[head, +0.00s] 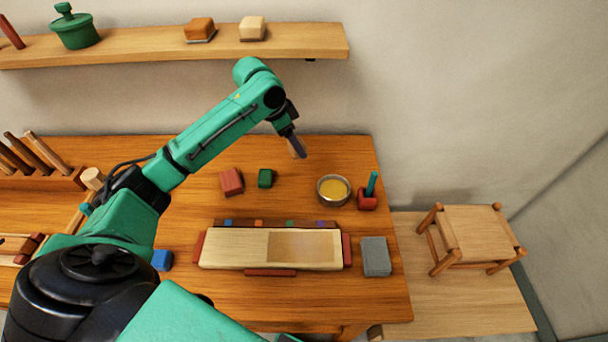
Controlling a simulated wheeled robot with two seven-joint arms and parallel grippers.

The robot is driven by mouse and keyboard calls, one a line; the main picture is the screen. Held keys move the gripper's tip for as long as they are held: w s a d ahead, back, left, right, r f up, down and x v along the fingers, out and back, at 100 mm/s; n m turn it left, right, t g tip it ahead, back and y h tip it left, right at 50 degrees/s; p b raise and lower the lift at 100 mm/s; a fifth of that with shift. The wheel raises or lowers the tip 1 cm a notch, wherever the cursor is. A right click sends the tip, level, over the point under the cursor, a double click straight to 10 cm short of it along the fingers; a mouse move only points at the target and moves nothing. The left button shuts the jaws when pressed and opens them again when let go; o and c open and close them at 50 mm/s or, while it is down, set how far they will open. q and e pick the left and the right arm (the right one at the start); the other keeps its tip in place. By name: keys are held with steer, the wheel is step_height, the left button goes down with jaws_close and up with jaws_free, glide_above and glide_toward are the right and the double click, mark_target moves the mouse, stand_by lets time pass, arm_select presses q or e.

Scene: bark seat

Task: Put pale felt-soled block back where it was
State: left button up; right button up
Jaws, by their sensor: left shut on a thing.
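A pale block (252,28) with a thin darker sole sits on the wall shelf (290,44), right of an orange-brown block (199,29) that has a grey sole. My left gripper (297,147) is above the back of the table, pointing down, below the shelf and apart from both blocks. It is shut on a small, narrow brownish thing (299,150), mostly hidden by the fingers and too small to identify. My right gripper is not in view.
The table (130,280) holds a red block (231,181), a green block (265,178), a bowl (333,190), a red holder (367,201), a long pale wooden board (232,250) and a grey block (376,257). A green pot (75,30) stands on the shelf. A stool (470,232) is at right.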

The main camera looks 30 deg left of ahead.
mark_target(302, 181)
arm_select(q)
steer(key=f, duration=0.4)
steer(key=f+p, duration=0.1)
steer(key=f, duration=0.7)
steer(key=shift+w+f, duration=0.25)
steer(key=shift+f, duration=0.1)
steer(key=shift+f, duration=0.1)
steer(key=o, duration=1.4)
steer(key=b+v, duration=0.1)
steer(key=v, duration=1.1)
steer(key=shift+a, duration=0.1)
